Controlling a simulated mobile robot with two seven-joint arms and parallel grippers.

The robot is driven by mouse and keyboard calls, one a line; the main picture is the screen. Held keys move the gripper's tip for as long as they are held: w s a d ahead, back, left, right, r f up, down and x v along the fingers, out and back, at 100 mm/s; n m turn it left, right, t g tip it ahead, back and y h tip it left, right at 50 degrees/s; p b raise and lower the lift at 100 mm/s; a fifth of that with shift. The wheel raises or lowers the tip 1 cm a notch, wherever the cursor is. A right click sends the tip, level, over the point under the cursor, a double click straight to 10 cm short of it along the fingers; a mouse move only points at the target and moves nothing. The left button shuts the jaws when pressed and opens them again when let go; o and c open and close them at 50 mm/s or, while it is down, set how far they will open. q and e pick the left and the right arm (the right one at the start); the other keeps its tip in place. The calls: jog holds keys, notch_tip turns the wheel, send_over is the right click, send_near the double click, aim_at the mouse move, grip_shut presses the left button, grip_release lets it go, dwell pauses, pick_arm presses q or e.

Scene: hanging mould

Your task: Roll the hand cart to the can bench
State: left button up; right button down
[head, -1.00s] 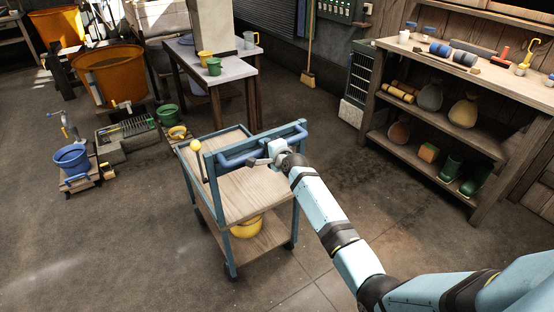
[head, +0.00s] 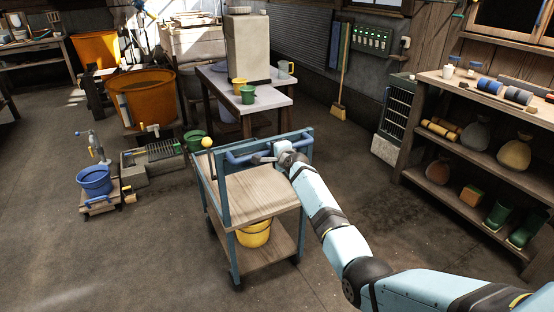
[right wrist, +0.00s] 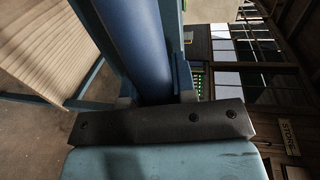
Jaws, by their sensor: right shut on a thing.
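The hand cart (head: 262,192) has a blue frame, a wooden top, a lower shelf and a blue push bar. It stands upright on the floor in the middle of the head view. A yellow bucket (head: 255,233) sits on its lower shelf. My right gripper (head: 279,157) is shut on the push bar (head: 245,157). In the right wrist view the blue bar (right wrist: 140,50) runs between the jaws, and the wooden top (right wrist: 40,45) shows at left. The table with cups (head: 275,103), possibly the can bench, stands just behind the cart. My left gripper is in neither view.
An orange tub (head: 145,100), a grey drain block (head: 150,160) and a blue bucket (head: 95,181) stand left of the cart. A shelf unit (head: 450,195) with sacks and boots stands at right. Floor (head: 110,260) is clear at front left.

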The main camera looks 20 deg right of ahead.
jog(key=shift+w+r, duration=0.3)
jog(key=shift+w, duration=0.2)
jog(key=c, duration=1.1)
grip_release()
jog(key=shift+w, duration=0.1)
jog(key=shift+o, duration=0.9)
jog(key=shift+w+a+f, duration=0.15)
jog(key=shift+f, duration=0.1)
